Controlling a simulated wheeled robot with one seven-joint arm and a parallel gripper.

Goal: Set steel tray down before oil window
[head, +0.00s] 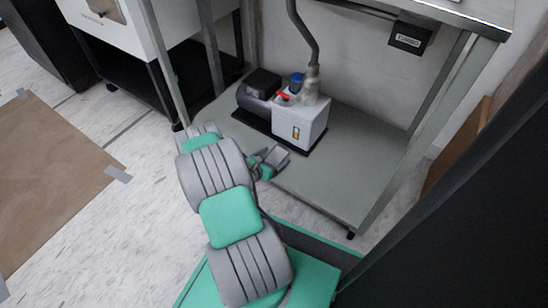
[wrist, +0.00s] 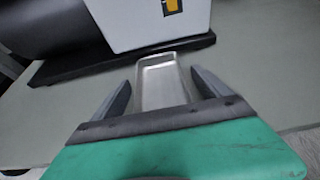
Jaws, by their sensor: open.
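The steel tray (wrist: 163,82) is a shallow, shiny rectangular dish. In the wrist view it lies lengthwise between the fingers of my gripper (wrist: 163,92), its far end close to the pump's black base. My gripper is open, with visible gaps beside the tray's far part; its near end is hidden behind the gripper body. The oil window (wrist: 172,5) is a small yellow-marked panel on the pump's pale front face, just beyond the tray; it also shows in the head view (head: 296,132). In the head view my gripper (head: 270,160) is low at the shelf's front left edge.
The vacuum pump (head: 301,122), with a dark motor, stands on a black base on the grey lower shelf (head: 350,165). A hose (head: 306,35) rises from it. Frame legs (head: 405,140) bound the shelf. The shelf right of the pump is clear.

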